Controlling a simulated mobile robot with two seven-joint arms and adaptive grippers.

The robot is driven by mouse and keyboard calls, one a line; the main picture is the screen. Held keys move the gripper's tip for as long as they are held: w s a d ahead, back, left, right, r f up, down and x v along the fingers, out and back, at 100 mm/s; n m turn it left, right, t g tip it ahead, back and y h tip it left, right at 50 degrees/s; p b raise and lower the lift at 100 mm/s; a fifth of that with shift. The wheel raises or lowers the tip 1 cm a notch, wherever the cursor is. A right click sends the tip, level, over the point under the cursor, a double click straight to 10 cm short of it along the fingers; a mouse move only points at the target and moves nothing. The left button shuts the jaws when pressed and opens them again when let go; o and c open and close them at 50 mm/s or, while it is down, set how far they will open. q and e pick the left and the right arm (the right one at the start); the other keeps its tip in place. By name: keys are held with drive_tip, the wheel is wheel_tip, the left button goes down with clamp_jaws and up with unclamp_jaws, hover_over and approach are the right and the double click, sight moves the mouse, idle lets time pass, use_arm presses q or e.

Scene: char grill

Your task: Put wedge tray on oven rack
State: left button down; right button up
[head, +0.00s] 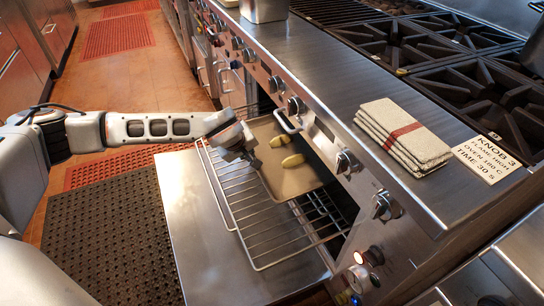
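The wedge tray (292,182) is a flat brown-beige tray with a few yellow potato wedges (279,141) on it. It lies level over the back part of the pulled-out wire oven rack (262,232), partly under the oven's front edge. I cannot tell whether it rests fully on the wires. My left gripper (248,154) is at the tray's left rim, close to one wedge. Its fingertips are small and partly hidden, so I cannot tell whether they are closed on the rim. My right gripper is out of view.
The open oven door (190,215) lies flat below the rack. Knobs (347,161) line the stove front above the tray. A folded towel (403,135) and a card (487,158) reading knob 3, oven 180 C, time 30 s lie on the counter.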

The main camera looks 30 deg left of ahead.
sight(269, 155)
use_arm(q)
drive_tip(key=w+d, duration=0.1)
drive_tip(key=w, duration=0.1)
drive_tip(key=w+d+b, duration=0.1)
drive_tip(key=d, duration=0.1)
drive_tip(key=shift+w+f, duration=0.15)
drive_tip(key=shift+w, duration=0.25)
drive_tip(key=shift+w+d+r, duration=0.25)
drive_tip(key=shift+w, duration=0.1)
drive_tip(key=shift+w+d, duration=0.25)
drive_tip(key=shift+w, duration=0.05)
drive_tip(key=shift+w+d+f+b, duration=0.1)
drive_tip(key=shift+f+b, duration=0.5)
drive_tip(key=shift+f, duration=0.4)
drive_tip(key=shift+w+d+f+b, duration=0.1)
drive_tip(key=shift+f+b, duration=0.45)
drive_tip(key=shift+f, duration=0.4)
drive_tip(key=shift+r, duration=0.2)
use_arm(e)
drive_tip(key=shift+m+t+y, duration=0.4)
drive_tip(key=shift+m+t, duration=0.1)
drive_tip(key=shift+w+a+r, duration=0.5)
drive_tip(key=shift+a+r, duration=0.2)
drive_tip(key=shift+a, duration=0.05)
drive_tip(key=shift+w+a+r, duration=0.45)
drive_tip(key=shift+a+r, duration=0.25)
